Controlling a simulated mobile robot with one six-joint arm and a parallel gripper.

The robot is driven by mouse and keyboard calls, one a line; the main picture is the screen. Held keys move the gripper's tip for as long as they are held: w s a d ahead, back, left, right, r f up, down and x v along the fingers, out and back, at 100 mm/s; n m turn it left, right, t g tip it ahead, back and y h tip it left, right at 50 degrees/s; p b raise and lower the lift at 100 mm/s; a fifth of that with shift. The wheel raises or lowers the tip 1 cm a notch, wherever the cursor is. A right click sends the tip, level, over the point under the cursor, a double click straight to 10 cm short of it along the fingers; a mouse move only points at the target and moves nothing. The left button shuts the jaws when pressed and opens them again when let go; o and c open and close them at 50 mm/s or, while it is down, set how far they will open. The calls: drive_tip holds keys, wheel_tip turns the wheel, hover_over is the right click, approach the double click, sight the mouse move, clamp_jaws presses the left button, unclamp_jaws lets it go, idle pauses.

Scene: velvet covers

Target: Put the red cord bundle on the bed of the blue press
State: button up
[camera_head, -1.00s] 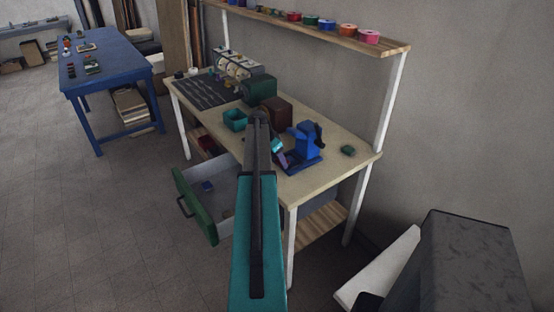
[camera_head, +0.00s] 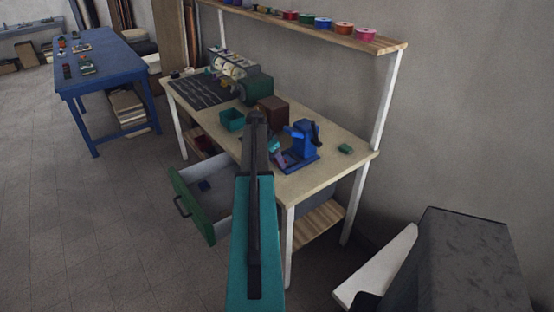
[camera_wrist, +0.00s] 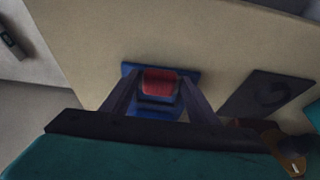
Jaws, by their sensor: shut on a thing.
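The red cord bundle (camera_wrist: 160,81) is between the two fingers of my gripper (camera_wrist: 158,94) in the wrist view, and the gripper is shut on it. The blue press (camera_head: 303,146) stands near the front right of the workbench. Its blue bed (camera_wrist: 190,75) shows around and behind the bundle in the wrist view. My gripper (camera_head: 278,155) is beside the press, at its left, in the head view, partly hidden by my arm. I cannot tell whether the bundle touches the bed.
The cream workbench (camera_head: 330,161) also holds a teal bin (camera_head: 231,120), a brown box (camera_head: 273,109), a green machine (camera_head: 256,89) and a small green item (camera_head: 345,149). A green-fronted drawer (camera_head: 195,206) stands open below. A shelf of spools (camera_head: 380,42) is above.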

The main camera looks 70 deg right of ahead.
idle(0.4)
drive_tip(key=o, duration=1.1)
drive_tip(key=shift+w+a+f+p+v, duration=0.15)
drive_tip(key=shift+p+v, duration=0.1)
drive_tip(key=shift+v, duration=0.7)
drive_tip(key=shift+w+a+p+v, duration=0.1)
drive_tip(key=shift+p+v, duration=0.15)
drive_tip(key=shift+v, duration=0.65)
drive_tip(key=shift+w+a+f+p+v, duration=0.15)
drive_tip(key=shift+p+v, duration=0.1)
drive_tip(key=shift+v, duration=0.7)
drive_tip(key=shift+r, duration=0.15)
